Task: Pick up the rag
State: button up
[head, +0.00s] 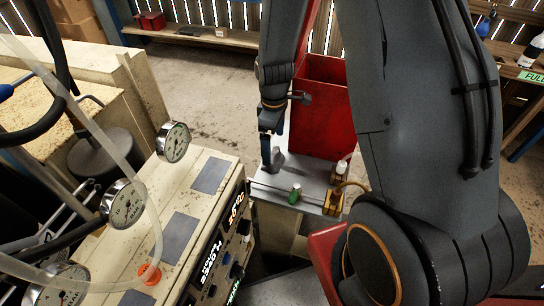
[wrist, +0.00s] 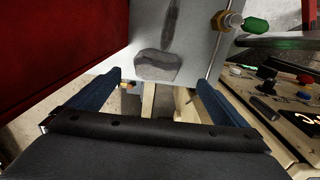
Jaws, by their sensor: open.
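A grey crumpled lump, which looks like the rag (head: 277,158), lies on a light grey table top (head: 262,181) below my gripper (head: 268,150). In the wrist view the rag (wrist: 155,66) lies just beyond the fingertips, roughly centred between them. My gripper (wrist: 158,80) is open, with its two blue fingers apart and nothing between them. In the head view the fingertips are close to the rag, partly overlapping it, and I cannot tell whether they touch it.
A red bin (head: 322,112) stands right behind the table top. A green-capped fitting (head: 295,194) and a brass valve (head: 333,203) sit at its front. A cream control panel with gauges and displays (head: 205,210) stands at left. Open floor (head: 215,80) lies behind.

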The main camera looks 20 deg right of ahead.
aim_at(273, 153)
jog(key=shift+w+d+f+p, duration=0.1)
jog(key=shift+f+p, duration=0.1)
jog(key=shift+f, duration=0.95)
jog(key=shift+w+a+f+p, duration=0.1)
jog(key=shift+w+f+p, duration=0.05)
jog(key=shift+f, duration=0.95)
jog(key=shift+w+d+f+p, duration=0.1)
jog(key=shift+f+p, duration=0.1)
jog(key=shift+f, duration=0.95)
jog(key=c, duration=1.2)
jog(key=shift+o, duration=0.2)
jog(key=shift+r, duration=0.15)
jog(key=shift+w+r, duration=0.15)
jog(key=r, duration=0.3)
jog(key=r+b, duration=0.1)
jog(key=r, duration=0.2)
jog(key=shift+a+r+b, duration=0.2)
jog(key=shift+r+b, duration=0.1)
jog(key=shift+r, duration=0.1)
jog(key=w+a+b, duration=0.4)
jog(key=w+a, duration=0.7)
jog(key=a, duration=0.4)
jog(key=shift+w+a+f, duration=0.15)
jog(key=shift+w+a, duration=0.1)
jog(key=shift+a, duration=0.15)
